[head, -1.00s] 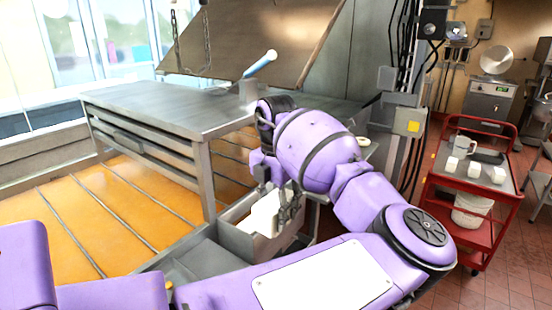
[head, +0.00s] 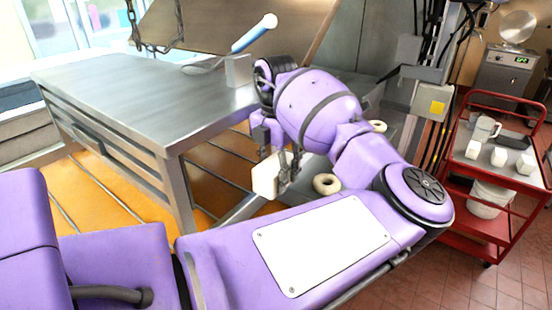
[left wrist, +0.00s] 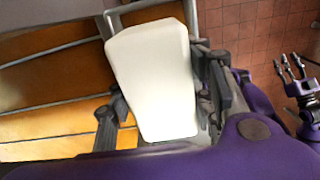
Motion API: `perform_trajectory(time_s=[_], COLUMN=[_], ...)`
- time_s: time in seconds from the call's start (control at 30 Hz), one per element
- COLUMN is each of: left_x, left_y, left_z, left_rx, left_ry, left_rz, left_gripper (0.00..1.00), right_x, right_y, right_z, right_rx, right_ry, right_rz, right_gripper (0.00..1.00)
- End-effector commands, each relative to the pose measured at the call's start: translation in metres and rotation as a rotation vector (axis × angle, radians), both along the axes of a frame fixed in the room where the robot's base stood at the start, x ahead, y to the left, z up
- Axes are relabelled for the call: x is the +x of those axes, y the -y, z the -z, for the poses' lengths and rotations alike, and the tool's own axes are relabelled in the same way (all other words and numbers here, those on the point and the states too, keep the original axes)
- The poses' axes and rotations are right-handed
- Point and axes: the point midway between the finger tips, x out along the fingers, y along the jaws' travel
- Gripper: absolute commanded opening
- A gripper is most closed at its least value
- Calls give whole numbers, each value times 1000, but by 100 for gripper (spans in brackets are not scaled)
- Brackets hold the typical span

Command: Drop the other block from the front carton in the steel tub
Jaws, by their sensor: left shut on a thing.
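My left gripper (head: 283,170) is shut on a white block (head: 265,178) and holds it up near the corner of the steel table. In the left wrist view the block (left wrist: 155,75) fills the space between the two dark fingers (left wrist: 165,110), with an orange slatted surface beyond it. My right gripper (left wrist: 293,70) shows small at the right edge of the left wrist view, over the tiled floor; its opening is hard to judge. I cannot clearly make out the front carton or the steel tub now; my left arm covers the area below the block.
The steel table (head: 130,90) is at left, with a blue-handled tool (head: 250,38) on it. Ring-shaped doughnuts (head: 327,183) lie beside my arm. A red cart (head: 500,185) at right holds white blocks (head: 498,156), a mug (head: 485,129) and, lower, a white bucket (head: 488,198).

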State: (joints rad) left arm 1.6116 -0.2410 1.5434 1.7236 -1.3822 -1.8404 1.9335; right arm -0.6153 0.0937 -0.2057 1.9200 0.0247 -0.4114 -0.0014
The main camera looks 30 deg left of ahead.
Motion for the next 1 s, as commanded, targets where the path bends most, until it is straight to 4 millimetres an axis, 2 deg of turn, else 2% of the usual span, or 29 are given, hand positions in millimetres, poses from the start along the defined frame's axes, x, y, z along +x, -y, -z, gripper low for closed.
perform_trajectory(time_s=[0.2,0.37,1.0], left_x=[0,0,0], left_y=[0,0,0], left_z=[-1,6,64], left_rx=[1,0,-1], left_ry=[2,1,-2], left_rz=[0,1,-1], left_gripper=[5,5,5], right_x=[-2,-4,-12], right_y=[1,3,5], right_z=[1,2,12], right_rx=[-2,-5,-8], right_ry=[-3,-7,-26], right_rz=[0,0,3], right_gripper=[40,40,40])
